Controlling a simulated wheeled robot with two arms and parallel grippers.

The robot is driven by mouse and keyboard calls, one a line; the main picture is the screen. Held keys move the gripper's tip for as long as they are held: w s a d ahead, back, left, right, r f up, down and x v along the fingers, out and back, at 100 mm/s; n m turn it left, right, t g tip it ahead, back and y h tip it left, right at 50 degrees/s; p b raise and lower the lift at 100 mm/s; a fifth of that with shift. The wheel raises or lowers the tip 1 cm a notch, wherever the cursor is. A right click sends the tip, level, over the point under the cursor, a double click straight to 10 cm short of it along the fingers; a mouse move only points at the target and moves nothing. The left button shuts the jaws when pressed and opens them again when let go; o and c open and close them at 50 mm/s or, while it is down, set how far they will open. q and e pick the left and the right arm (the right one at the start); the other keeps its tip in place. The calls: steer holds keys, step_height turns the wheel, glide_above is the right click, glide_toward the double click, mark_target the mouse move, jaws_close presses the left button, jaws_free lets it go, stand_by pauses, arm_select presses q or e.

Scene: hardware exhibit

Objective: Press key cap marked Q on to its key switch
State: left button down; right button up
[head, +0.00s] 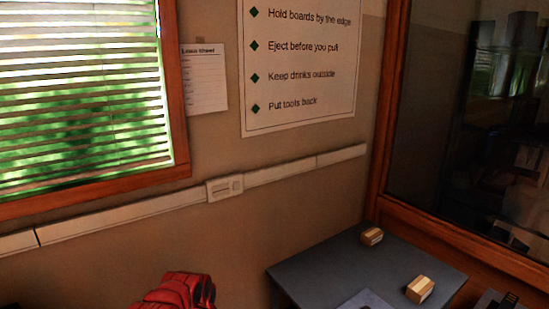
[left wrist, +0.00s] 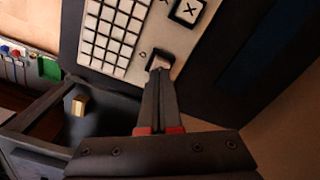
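In the left wrist view, a pale panel with a grid of light squares (left wrist: 112,32) fills the upper middle. A large white key marked X (left wrist: 188,11) sits on it in a dark surround. My left gripper (left wrist: 160,72) reaches up to the panel's lower edge, its two dark fingers close together. A small light key cap (left wrist: 159,62) with dark sides shows at the fingertips, and the fingers look shut on it. Its letter cannot be read, and whether it touches a switch cannot be told. The Q switch cannot be made out. My right gripper is in neither view.
In the head view, a grey table (head: 335,262) at lower right bears two small cardboard boxes (head: 372,236) (head: 419,289). A blinded window, a rules poster (head: 300,65) and a dark glass pane surround it. A dark open-topped box (left wrist: 50,105) shows left in the wrist view.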

arm_select(q)
steer(key=shift+r+p, duration=2.15)
steer(key=shift+r, duration=0.65)
